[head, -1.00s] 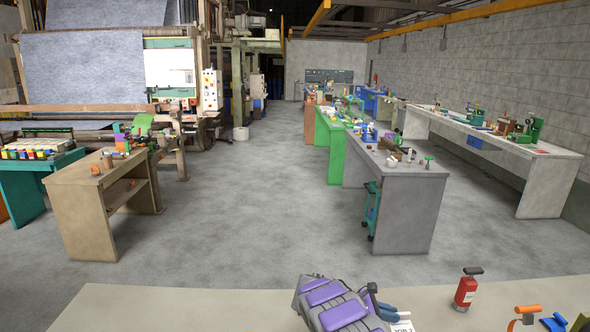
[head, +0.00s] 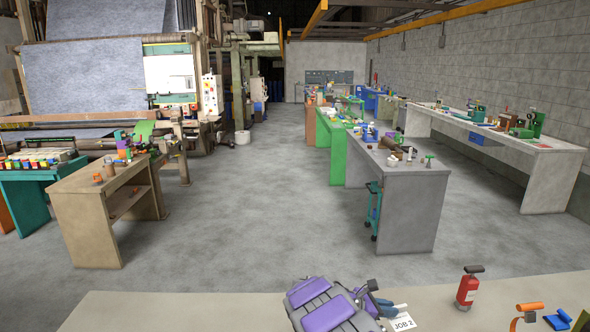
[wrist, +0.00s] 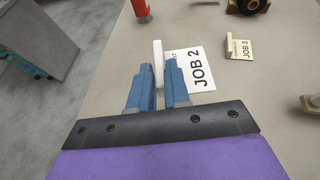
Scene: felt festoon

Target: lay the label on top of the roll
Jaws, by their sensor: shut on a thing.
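My gripper (wrist: 162,88) is shut on a white upright piece (wrist: 158,62) at the left edge of the label, a white card (wrist: 203,70) reading "JOB 2". In the head view the label (head: 404,323) shows at the bottom edge, just right of my blue fingers. It is over the near pale table; I cannot tell whether it touches the top. A brown roll-like thing (head: 396,146) lies on the grey workbench ahead; I cannot tell whether it is the task's roll.
A "JOB 3" card (wrist: 238,47) lies farther right in the wrist view. Grey floor (head: 250,220) is open between the benches.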

